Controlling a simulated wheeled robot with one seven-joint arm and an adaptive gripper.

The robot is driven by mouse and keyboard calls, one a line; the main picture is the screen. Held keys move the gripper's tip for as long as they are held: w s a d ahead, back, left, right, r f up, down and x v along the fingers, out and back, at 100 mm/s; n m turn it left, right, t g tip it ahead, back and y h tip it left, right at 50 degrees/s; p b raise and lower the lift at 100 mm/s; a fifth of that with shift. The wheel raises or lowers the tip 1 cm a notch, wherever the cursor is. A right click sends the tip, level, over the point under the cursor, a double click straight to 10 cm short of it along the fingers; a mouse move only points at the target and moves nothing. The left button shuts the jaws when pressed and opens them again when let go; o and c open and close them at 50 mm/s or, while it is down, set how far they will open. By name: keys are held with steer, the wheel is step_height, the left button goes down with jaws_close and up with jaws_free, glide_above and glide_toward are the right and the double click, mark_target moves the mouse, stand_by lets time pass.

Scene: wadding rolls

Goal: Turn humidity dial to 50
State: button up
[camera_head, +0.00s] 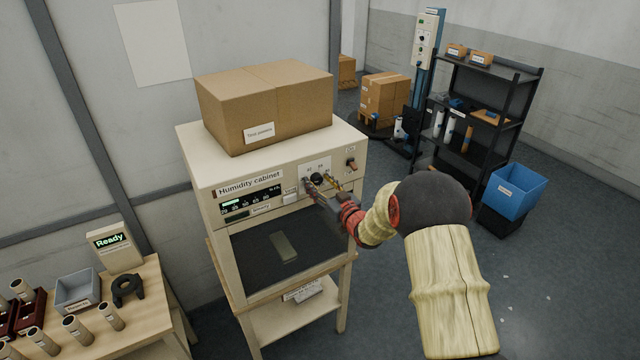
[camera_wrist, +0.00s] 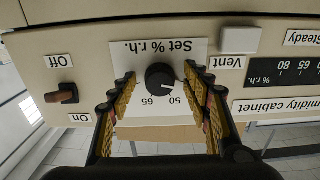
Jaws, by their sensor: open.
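The humidity cabinet (camera_head: 217,207) has a black round dial (camera_head: 317,179) on its front panel. The wrist view is upside down and shows the dial (camera_wrist: 160,78) on a white "Set % r.h." plate (camera_wrist: 140,56), with the marks 50 and 65 readable. The dial's white pointer line points to picture right and slightly down, towards the 50 side; whether it is exactly on 50 I cannot tell. My gripper (camera_head: 318,182) is open, with one finger on each side of the dial. In the wrist view my gripper (camera_wrist: 160,84) shows gaps between both fingers and the dial.
An On/Off toggle (camera_wrist: 62,94) and a white Vent button (camera_wrist: 240,40) flank the dial plate. A cardboard box (camera_head: 265,105) stands on the cabinet. A table (camera_head: 150,330) with rolls is at left; a black shelf (camera_head: 480,120) and blue bin (camera_head: 517,190) are at right.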

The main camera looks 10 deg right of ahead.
steer(key=shift+c, duration=0.8)
steer(key=c, duration=1)
steer(key=shift+f+m+b, duration=0.1)
steer(key=shift+m+b, duration=0.9)
steer(key=shift+m, duration=0.2)
steer(key=m+b, duration=0.1)
steer(key=m, duration=0.1)
steer(key=shift+m, duration=0.3)
steer(key=m+b, duration=0.1)
steer(key=m, duration=0.3)
steer(key=shift+a+m, duration=0.1)
steer(key=shift+m, duration=0.2)
steer(key=o, duration=1)
